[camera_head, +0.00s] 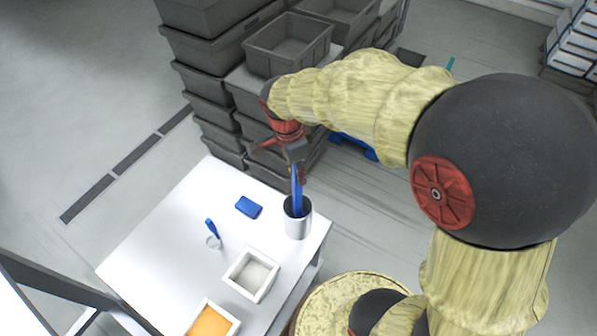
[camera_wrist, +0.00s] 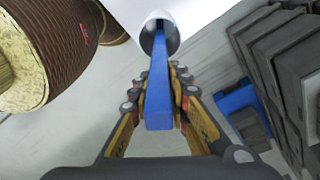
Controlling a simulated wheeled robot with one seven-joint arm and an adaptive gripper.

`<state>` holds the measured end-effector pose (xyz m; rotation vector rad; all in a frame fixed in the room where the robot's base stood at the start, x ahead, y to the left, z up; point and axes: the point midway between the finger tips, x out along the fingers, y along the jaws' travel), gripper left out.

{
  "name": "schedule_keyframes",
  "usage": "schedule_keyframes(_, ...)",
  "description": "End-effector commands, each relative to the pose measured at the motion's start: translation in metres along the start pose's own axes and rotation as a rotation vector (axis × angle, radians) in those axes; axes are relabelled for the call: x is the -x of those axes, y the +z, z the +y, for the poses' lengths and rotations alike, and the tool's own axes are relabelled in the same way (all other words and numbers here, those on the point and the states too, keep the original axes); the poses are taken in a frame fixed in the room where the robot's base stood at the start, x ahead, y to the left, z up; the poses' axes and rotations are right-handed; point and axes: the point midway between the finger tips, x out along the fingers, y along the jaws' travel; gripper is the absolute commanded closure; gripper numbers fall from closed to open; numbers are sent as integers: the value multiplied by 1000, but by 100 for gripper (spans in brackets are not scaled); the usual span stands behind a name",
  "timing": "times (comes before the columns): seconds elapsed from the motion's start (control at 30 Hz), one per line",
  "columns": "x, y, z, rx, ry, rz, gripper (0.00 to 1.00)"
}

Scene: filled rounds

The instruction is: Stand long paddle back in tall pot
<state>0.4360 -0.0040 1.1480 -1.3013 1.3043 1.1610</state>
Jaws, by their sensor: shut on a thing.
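The long paddle (camera_head: 297,188) is blue. My gripper (camera_head: 297,168) is shut on its upper part, and the paddle hangs about upright below it. The tall pot (camera_head: 299,226) is a shiny metal cylinder near the right corner of the white table. The paddle's lower end is inside the pot's mouth; how deep it reaches is hidden. In the wrist view the blue paddle (camera_wrist: 158,95) lies between both fingers of my gripper (camera_wrist: 160,92), and its far end goes into the dark opening of the pot (camera_wrist: 160,22).
The white table (camera_head: 165,235) also holds a blue block (camera_head: 249,207), a small clear cup (camera_head: 214,242) with a blue item, a white square container (camera_head: 251,274) and an orange-filled container (camera_head: 212,322). Stacked grey crates (camera_head: 215,75) stand close behind the table.

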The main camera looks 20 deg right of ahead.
Motion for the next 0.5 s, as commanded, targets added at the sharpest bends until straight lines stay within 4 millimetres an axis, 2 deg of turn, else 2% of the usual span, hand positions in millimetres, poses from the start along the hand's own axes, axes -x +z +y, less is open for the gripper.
schedule_keyframes(0.17,1,0,0,0,-1,0,100)
schedule_keyframes(0.2,1,0,0,0,-1,0,80)
schedule_keyframes(0.5,0,0,0,0,0,0,63)
